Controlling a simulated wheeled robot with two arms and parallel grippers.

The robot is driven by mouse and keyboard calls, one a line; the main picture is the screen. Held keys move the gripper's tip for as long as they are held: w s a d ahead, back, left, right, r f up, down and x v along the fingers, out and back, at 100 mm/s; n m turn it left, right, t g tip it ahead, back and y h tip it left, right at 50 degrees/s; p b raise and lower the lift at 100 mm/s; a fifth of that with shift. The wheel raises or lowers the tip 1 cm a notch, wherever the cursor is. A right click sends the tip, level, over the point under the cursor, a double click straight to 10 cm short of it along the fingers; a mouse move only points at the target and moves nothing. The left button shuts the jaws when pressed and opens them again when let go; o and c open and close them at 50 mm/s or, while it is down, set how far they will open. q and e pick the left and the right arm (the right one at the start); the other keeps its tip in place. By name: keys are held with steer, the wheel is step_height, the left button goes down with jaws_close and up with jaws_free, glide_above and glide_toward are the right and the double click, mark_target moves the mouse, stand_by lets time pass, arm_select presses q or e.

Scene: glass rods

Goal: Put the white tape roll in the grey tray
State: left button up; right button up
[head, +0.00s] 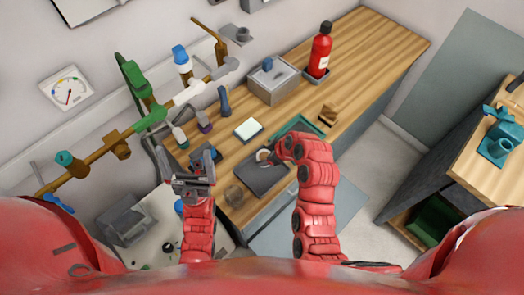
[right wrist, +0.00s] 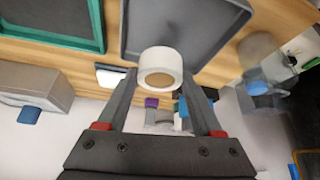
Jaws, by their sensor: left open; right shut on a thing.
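The white tape roll (right wrist: 160,70) is between the fingertips of my right gripper (right wrist: 161,80), which is shut on it. In the head view the roll (head: 263,155) shows small beside my right gripper (head: 271,156), over the back edge of the grey tray (head: 262,181). The dark grey tray (right wrist: 205,22) lies just beyond the roll in the right wrist view. I cannot tell how high the roll is above it. My left gripper (head: 190,182) is open and empty, left of the tray.
A green-rimmed tray (head: 302,126) lies behind my right gripper. A white block (head: 248,128), a grey box (head: 272,82), a red bottle (head: 321,50) and a brown object (head: 328,114) stand further back. The right counter end is clear.

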step_height(320, 180, down, 4)
steer(key=shift+a+f+b, duration=0.1)
steer(key=shift+f+b, duration=0.1)
steer(key=shift+b, duration=0.35)
steer(key=shift+f, duration=0.35)
steer(key=o, duration=1.4)
